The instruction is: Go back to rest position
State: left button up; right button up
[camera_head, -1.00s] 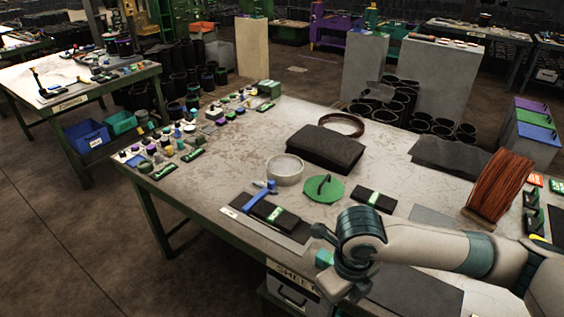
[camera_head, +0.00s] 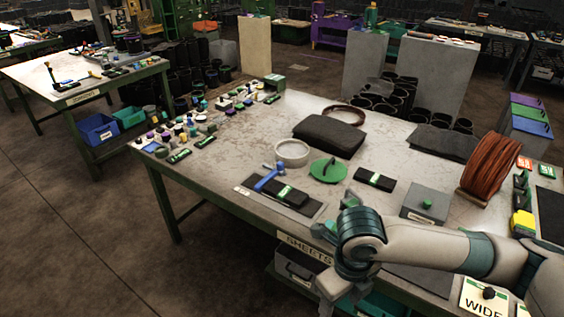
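My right arm (camera_head: 425,247) comes in from the right and reaches over the front edge of the workbench (camera_head: 225,135). Its wrist bends downward. My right gripper (camera_head: 343,292) hangs at the front edge, partly hidden by the wrist and small in view, so its opening is unclear. I see nothing held in it. My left arm and gripper are out of view. On the bench lie a folded black sheet (camera_head: 327,136), a white ring (camera_head: 292,153), a green disc with a handle (camera_head: 328,170) and a blue tool (camera_head: 268,178) by a black strip.
A coil of reddish-brown material (camera_head: 490,167) and a grey box with a green knob (camera_head: 426,204) stand near my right arm. Small coloured parts crowd the bench's left end. Open floor (camera_head: 80,230) lies at the left. A second bench (camera_head: 40,77) stands farther back.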

jog(key=w+a+f+m+t+y+b, duration=0.1)
jog(key=w+a+f+m+y, duration=0.1)
jog(key=w+a+f+m, duration=0.35)
jog(key=w+a+f+m+t+y+b, duration=0.1)
jog(key=w+a+f+m+y, duration=0.1)
jog(key=w+f+m, duration=0.5)
jog(key=d+f+m+t, duration=0.1)
jog(key=d+f+m, duration=0.2)
jog(key=f+m, duration=0.55)
jog(key=d+f+m+t, duration=0.1)
jog(key=d+f+m, duration=0.3)
jog(key=f, duration=1)
jog(key=s+d+f+m+h+b, duration=0.1)
jog(key=s+d+f+m, duration=0.35)
jog(key=s+f, duration=0.5)
jog(key=s+d+f+m+h+b, duration=0.15)
jog(key=s+d+f+m, duration=0.3)
jog(key=s+f, duration=0.5)
jog(key=s+d+f+m+g, duration=0.1)
jog(key=s+f, duration=0.3)
jog(key=s, duration=0.6)
jog(key=s+d+f+m+g+h, duration=0.1)
jog(key=s+d+f+m, duration=0.1)
jog(key=s, duration=0.8)
jog(key=s+d+f+m+g, duration=0.1)
jog(key=s+f+m, duration=0.2)
jog(key=s+f, duration=0.3)
jog(key=s, duration=0.4)
jog(key=shift+s+d, duration=0.25)
